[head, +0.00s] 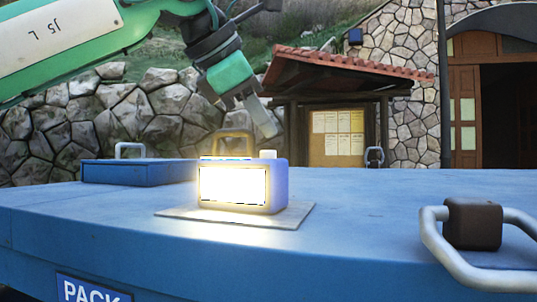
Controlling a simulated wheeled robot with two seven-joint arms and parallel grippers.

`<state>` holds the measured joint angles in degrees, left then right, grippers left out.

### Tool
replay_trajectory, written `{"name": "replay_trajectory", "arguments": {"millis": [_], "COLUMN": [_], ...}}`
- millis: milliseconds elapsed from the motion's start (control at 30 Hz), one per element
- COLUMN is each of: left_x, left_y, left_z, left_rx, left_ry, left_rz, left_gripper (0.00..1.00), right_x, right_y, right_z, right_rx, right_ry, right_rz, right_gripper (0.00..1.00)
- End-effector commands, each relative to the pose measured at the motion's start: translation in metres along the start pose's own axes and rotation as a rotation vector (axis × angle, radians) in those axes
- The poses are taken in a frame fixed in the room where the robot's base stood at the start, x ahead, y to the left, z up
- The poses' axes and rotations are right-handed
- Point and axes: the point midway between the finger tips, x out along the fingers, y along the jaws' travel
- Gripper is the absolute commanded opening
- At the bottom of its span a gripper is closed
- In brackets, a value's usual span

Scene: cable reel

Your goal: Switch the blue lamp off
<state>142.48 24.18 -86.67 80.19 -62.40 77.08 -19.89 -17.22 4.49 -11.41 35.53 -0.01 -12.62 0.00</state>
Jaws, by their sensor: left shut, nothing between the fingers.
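The blue lamp (280,188) stands upright on a thin grey plate (293,216) on the blue table top. Its front panel glows bright white-yellow, so it is lit. A tan handle arches over its top, and a small white button (268,154) stands up at the right of the top. My left gripper (268,130) is shut and empty. It points down from the upper left, and its fingertips appear just above the button, with a small gap in the picture. I cannot tell its depth relative to the button. My right gripper is not in view.
A flat blue box (130,172) with a pale handle lies left of the lamp. A dark block (472,224) with a grey curved handle (437,250) is at the front right. A small metal shackle (374,157) stands at the back edge. The surface right of the lamp is clear.

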Motion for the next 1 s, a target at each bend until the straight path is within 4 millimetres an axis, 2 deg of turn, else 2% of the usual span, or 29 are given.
{"name": "replay_trajectory", "arguments": {"millis": [200, 1000], "left_x": [0.0069, 0.0094], "left_y": [-0.0047, -0.0072], "left_z": [-0.0049, -0.0070], "left_rx": [-0.001, 0.000], "left_ry": [0.001, 0.000], "left_rz": [-0.002, -0.001], "left_gripper": [0.00, 0.00], "right_x": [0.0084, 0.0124], "right_y": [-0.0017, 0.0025], "right_z": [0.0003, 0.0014], "right_rx": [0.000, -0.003], "right_ry": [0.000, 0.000], "right_rz": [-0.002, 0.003], "right_gripper": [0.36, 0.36]}}
